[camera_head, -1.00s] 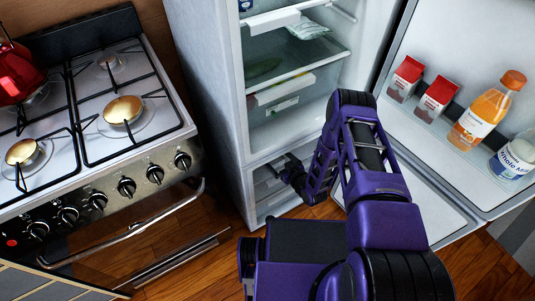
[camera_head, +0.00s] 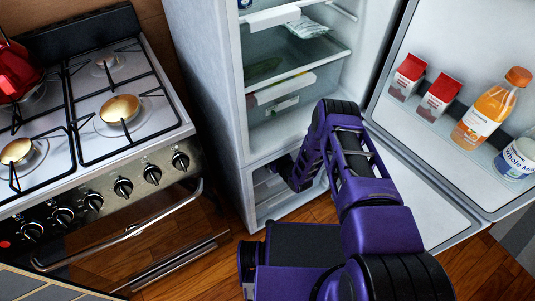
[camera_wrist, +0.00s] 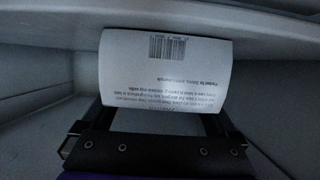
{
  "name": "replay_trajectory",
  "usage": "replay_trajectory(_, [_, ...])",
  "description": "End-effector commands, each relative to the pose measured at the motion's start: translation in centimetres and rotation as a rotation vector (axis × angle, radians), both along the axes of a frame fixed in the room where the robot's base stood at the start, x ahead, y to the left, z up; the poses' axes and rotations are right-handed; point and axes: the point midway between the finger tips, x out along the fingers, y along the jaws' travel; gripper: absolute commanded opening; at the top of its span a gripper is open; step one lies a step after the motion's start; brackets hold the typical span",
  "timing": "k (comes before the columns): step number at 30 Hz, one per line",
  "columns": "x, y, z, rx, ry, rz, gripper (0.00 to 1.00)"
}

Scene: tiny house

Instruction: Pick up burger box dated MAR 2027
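A white box face (camera_wrist: 165,75) with a barcode and upside-down printed text fills the middle of the wrist view. It appears to be a food package; the date is too small to read. My gripper's fingers (camera_wrist: 160,118) are spread wide at the near side of the box, with their ends partly hidden by it. No clear grip on the box shows. In the head view my gripper is inside the lower fridge compartment (camera_head: 262,212), hidden by my arm and the compartment wall.
Pale compartment walls (camera_wrist: 50,75) lie close on both sides and a shelf edge (camera_wrist: 70,23) runs above. The open fridge door (camera_head: 425,45) with cartons and bottles stands right of my arm. The stove (camera_head: 95,110) is at left.

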Motion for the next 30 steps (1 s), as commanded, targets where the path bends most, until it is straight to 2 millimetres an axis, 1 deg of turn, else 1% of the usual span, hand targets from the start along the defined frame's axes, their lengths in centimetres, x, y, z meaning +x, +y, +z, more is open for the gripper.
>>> replay_trajectory(1, [0.0, 0.0, 0.0, 0.0, 0.0, 0.0, 0.82])
replay_trajectory(5, [0.0, 0.0, 0.0, 0.0, 0.0, 0.0, 0.59])
replay_trajectory(6, [0.0, 0.0, 0.0, 0.0, 0.0, 0.0, 0.51])
replay_trajectory(8, [0.0, 0.0, 0.0, 0.0, 0.0, 0.0, 0.41])
replay_trajectory(9, [0.0, 0.0, 0.0, 0.0, 0.0, 0.0, 0.33])
replay_trajectory(11, [0.0, 0.0, 0.0, 0.0, 0.0, 0.0, 0.23])
replay_trajectory(12, [0.0, 0.0, 0.1, 0.0, -0.001, -0.001, 0.2])
replay_trajectory(19, [0.0, 0.0, 0.2, 0.0, -0.001, -0.001, 0.2])
replay_trajectory(23, [0.0, 0.0, 0.8, 0.0, -0.001, -0.001, 0.2])
replay_trajectory(26, [0.1, 0.0, 1.9, 0.001, -0.003, -0.001, 0.2])
replay_trajectory(30, [0.1, 0.0, 4.1, 0.001, -0.003, -0.001, 0.2])
